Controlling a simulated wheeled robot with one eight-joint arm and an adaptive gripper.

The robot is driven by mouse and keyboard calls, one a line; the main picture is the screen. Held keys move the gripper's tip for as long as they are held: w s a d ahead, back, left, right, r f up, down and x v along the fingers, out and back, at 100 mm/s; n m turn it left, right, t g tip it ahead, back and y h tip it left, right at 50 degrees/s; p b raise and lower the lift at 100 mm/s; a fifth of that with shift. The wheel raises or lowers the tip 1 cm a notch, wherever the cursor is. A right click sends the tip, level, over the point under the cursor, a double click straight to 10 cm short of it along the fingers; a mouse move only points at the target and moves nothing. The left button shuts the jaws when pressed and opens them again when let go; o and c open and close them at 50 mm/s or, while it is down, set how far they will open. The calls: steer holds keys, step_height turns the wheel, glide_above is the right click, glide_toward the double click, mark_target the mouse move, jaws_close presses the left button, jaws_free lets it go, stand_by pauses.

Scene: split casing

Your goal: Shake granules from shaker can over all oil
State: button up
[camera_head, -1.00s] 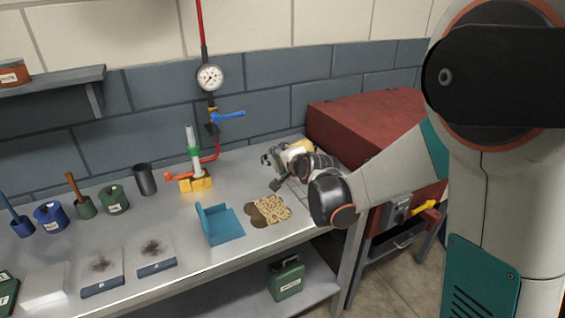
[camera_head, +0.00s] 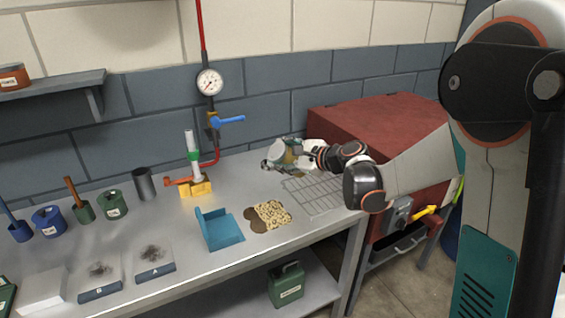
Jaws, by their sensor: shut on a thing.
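My gripper (camera_head: 300,155) is shut on the shaker can (camera_head: 285,153), a pale yellowish can with whitish ends. It holds the can above the back right of the bench, beside the wire rack. The fingers partly hide the can, and its exact tilt is hard to tell. The oil (camera_head: 256,221) is a dark brown patch on the bench front. Pale granules (camera_head: 272,213) cover most of it, while a brown part stays bare at its left side.
A blue dustpan-like tray (camera_head: 220,230) stands just left of the oil. A wire rack (camera_head: 315,194) lies to its right. A red cabinet (camera_head: 375,130) adjoins the bench.

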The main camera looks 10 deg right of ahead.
steer(key=shift+r+m+y+b, duration=0.3)
steer(key=shift+m+y+b, duration=0.05)
steer(key=shift+m+y, duration=0.4)
steer(key=m+y+b, duration=0.1)
steer(key=m, duration=0.1)
steer(key=r+m+t+y+b, duration=0.1)
steer(key=shift+m+b, duration=0.3)
steer(key=shift+m, duration=0.05)
steer(key=shift+r+m+t+y, duration=0.35)
steer(key=shift+r+m, duration=0.2)
steer(key=shift+m, duration=0.25)
